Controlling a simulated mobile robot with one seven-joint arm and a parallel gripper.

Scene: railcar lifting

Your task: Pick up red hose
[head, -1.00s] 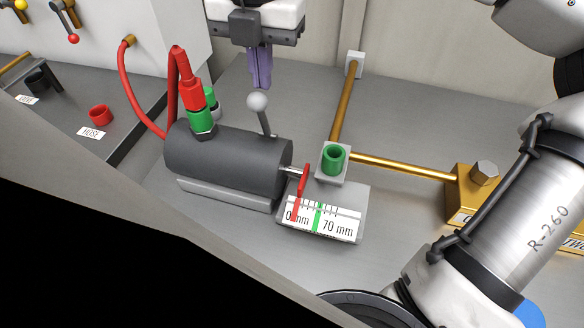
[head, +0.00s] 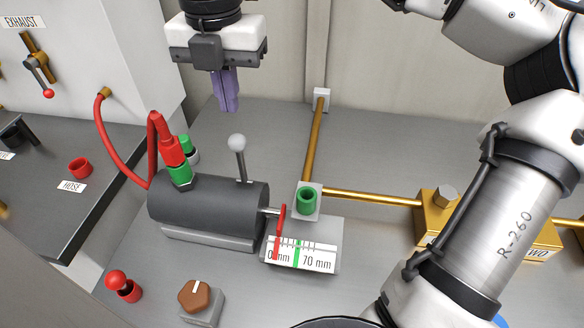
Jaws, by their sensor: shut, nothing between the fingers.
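The red hose (head: 112,148) runs from a brass fitting on the white panel at the left, loops down, and rises to a red end connector (head: 173,150). That connector sits on a green-collared port (head: 180,174) on top of the dark grey cylinder (head: 208,204). My gripper (head: 229,106) hangs above and to the right of the connector, fingers pointing down. Its purple fingers are together and empty, apart from the hose.
A grey-knobbed lever (head: 237,143) stands on the cylinder, just below my gripper. A second green port (head: 307,198) joins brass pipes at the right. A red ring holder (head: 79,167) labelled HOSE is at the left. A brown knob (head: 195,295) stands in front.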

